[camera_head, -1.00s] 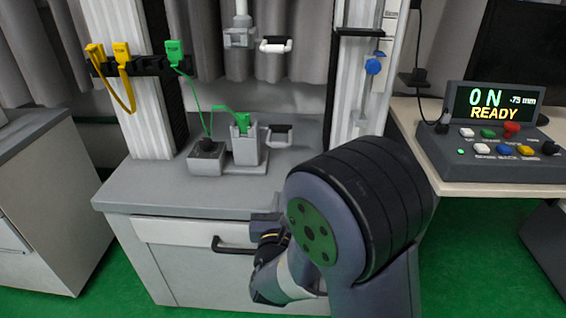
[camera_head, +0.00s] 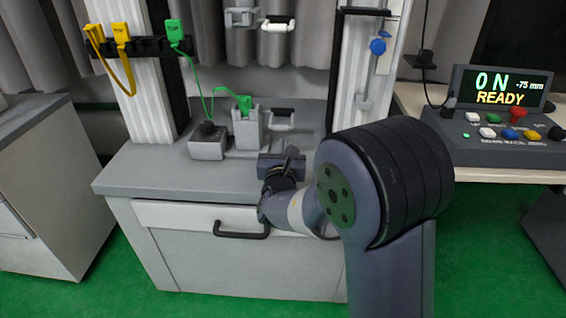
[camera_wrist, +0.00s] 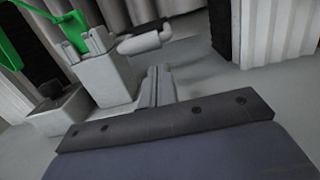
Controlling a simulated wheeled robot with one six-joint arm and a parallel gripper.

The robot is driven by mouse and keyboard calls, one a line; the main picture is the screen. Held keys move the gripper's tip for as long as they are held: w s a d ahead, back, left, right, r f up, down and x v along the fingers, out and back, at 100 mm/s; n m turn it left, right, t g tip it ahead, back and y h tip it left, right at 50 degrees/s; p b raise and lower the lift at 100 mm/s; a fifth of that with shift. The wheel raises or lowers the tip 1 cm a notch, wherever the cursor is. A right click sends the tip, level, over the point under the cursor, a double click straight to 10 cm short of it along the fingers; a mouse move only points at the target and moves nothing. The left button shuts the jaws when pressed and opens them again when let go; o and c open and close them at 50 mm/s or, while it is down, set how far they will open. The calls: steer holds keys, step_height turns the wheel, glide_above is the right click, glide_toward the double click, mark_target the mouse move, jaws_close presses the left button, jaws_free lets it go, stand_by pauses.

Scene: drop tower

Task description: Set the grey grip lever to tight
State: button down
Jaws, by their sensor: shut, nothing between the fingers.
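The lower grip lever has a grey bar with dark arms (camera_head: 283,125). It sits on the right side of the grey lower clamp block (camera_head: 246,132), above the bench. In the wrist view the lever's pale grey bar (camera_wrist: 140,43) sticks out to the right of the clamp block (camera_wrist: 103,75). My gripper (camera_head: 291,153) is in front of and below the lever, over the bench's front edge. Its fingers (camera_wrist: 159,78) are shut and empty, just below the bar in the wrist view. I cannot tell whether they touch it.
An upper clamp with a white-barred lever (camera_head: 278,25) hangs above. A small grey box with a dark knob (camera_head: 207,143) stands left of the clamp block. The control panel (camera_head: 500,135) reads 0 N, READY. A drawer handle (camera_head: 241,230) juts out below.

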steer(key=shift+w+r, duration=0.1)
steer(key=shift+r, duration=0.4)
steer(key=shift+r, duration=0.15)
steer(key=shift+r+p, duration=0.2)
steer(key=shift+p, duration=0.4)
steer(key=shift+g+p, duration=0.3)
